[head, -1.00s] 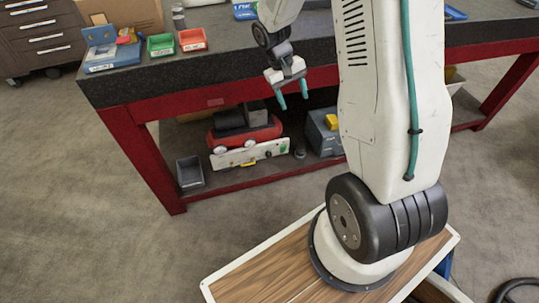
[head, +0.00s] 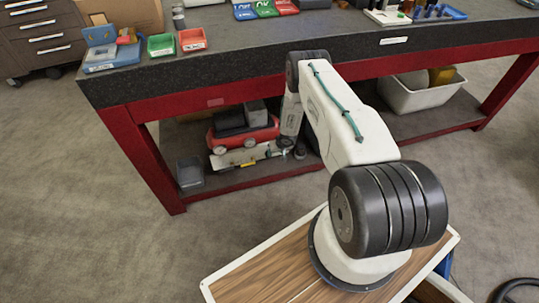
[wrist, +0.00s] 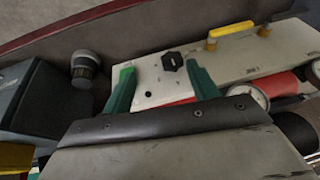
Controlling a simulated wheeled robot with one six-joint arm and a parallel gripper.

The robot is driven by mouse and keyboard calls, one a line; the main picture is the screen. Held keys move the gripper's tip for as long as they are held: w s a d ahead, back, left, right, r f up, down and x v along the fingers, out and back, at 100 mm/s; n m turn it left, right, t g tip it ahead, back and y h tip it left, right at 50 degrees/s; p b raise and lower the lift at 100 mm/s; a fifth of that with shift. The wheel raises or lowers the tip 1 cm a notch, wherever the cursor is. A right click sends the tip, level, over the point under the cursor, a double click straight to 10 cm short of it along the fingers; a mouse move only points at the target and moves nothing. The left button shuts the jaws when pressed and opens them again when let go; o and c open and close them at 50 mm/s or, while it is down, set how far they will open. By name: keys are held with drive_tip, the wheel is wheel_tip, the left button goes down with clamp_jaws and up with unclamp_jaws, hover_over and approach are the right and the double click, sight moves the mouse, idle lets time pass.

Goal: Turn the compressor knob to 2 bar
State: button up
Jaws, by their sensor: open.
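The compressor (head: 243,134), with a red tank, is on the lower shelf under the workbench. Its pale front panel (head: 234,160) also shows in the wrist view (wrist: 225,62). A dark, lobed knob (wrist: 172,61) is on that panel. Its setting is too small to read. My gripper (wrist: 161,76) is open, with one teal finger on each side of the knob in the picture. I see no contact with it. In the head view, my gripper's fingers cannot be made out beside the compressor.
Gauges (wrist: 247,95) and a yellow handle (wrist: 231,33) are at the panel's right. A dark cylinder (wrist: 85,68) and a dark box (wrist: 40,98) are at left. A grey bin (head: 190,172) and a white tub (head: 420,92) share the shelf under the bench (head: 200,70).

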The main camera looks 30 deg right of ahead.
drive_tip(key=w+a+f, duration=0.1)
drive_tip(key=w+f, duration=0.3)
drive_tip(key=f, duration=0.2)
drive_tip(key=shift+w+a+f+m+t, duration=0.15)
drive_tip(key=shift+w+m+t, duration=0.15)
drive_tip(key=shift+w, duration=0.05)
